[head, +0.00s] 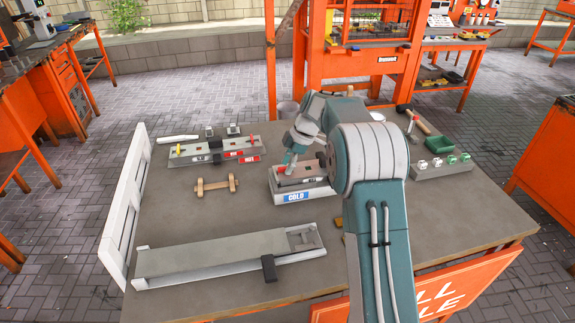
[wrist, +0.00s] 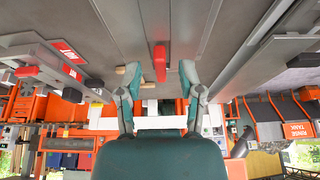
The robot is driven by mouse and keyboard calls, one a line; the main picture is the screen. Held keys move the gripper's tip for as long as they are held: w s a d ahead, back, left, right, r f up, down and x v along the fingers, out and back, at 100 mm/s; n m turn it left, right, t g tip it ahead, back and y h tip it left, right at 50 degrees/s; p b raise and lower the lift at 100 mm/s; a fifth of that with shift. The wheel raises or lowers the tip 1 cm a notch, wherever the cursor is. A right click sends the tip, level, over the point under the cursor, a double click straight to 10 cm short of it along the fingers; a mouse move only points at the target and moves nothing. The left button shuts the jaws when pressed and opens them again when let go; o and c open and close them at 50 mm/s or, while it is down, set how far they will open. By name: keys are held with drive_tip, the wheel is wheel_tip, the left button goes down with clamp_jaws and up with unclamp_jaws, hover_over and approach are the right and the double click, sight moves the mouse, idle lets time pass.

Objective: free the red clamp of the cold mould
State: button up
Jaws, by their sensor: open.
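The cold mould (head: 318,183) sits near the middle of the table, with a blue COLD label on its front. The red clamp (wrist: 160,60) shows as a red handle on the grey mould (wrist: 178,35) in the wrist view. My gripper (wrist: 160,70) is open, with one finger on each side of the red handle and visible gaps between. In the head view my gripper (head: 289,160) is low over the left part of the cold mould, and my arm hides part of the mould's right side.
A long grey mould (head: 220,252) with a black clamp (head: 268,268) lies at the front. A wooden piece (head: 215,187) and a tray with red labels (head: 205,150) are left. A white rack (head: 128,215) stands at the left edge.

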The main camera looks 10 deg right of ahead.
drive_tip(key=v, duration=1.1)
drive_tip(key=shift+d+r, duration=0.2)
drive_tip(key=shift+d, duration=0.05)
drive_tip(key=s+a+r+m+t+h, duration=0.1)
drive_tip(key=s+a+r+m, duration=0.1)
drive_tip(key=s+r+m, duration=0.5)
drive_tip(key=s+a+r+m+t+h, duration=0.2)
drive_tip(key=s+a+r, duration=0.1)
drive_tip(key=s, duration=0.9)
drive_tip(key=s+f+m+t, duration=0.1)
drive_tip(key=s+f+m, duration=0.1)
drive_tip(key=s, duration=0.4)
drive_tip(key=s+f+m+h, duration=0.1)
drive_tip(key=s+f+m, duration=0.1)
drive_tip(key=s+m, duration=0.2)
drive_tip(key=s+f+m+t, duration=0.1)
drive_tip(key=s+f+m, duration=0.1)
drive_tip(key=s, duration=0.7)
drive_tip(key=shift+s+a+f+m+t, duration=0.15)
drive_tip(key=shift+a+f+m+t, duration=0.2)
drive_tip(key=shift+f, duration=0.25)
